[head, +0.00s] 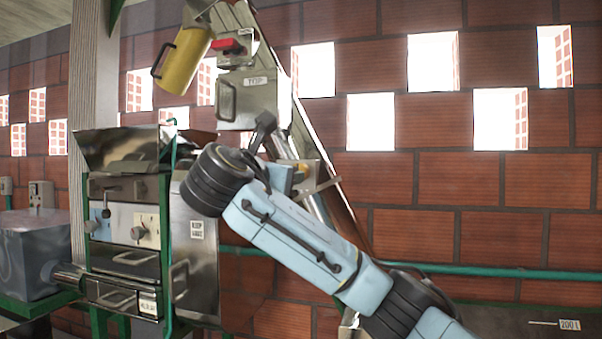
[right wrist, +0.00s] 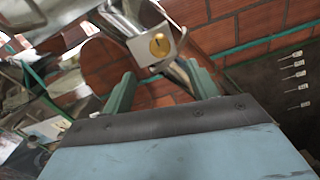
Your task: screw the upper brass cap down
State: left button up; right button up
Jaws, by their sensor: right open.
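The upper brass cap (right wrist: 159,46) is a round golden disc with a dark slot. It sits in a metal bracket (right wrist: 147,58) on the slanted elevator tube, near the top of the right wrist view. In the head view a small brass spot (head: 304,168) shows just past my right wrist. My right gripper (right wrist: 160,72) is open, its two green fingers apart and empty. The cap appears between and beyond the fingertips, and I see no contact. In the head view my right arm hides much of this area. My left gripper is not in view.
The pulper (head: 125,215) with steel panels and knobs stands at left. A yellow container (head: 182,60) hangs above, near the elevator's steel head box (head: 243,98). A green pipe (head: 480,271) runs along the brick wall. Several pale tags (right wrist: 294,72) show on a dark surface at right.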

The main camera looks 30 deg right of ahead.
jog(key=p+x, duration=0.4)
jog(key=x, duration=0.8)
jog(key=shift+w+d+f, duration=0.1)
jog(key=shift+w+d, duration=0.25)
jog(key=c, duration=1)
jog(key=shift+m, duration=0.3)
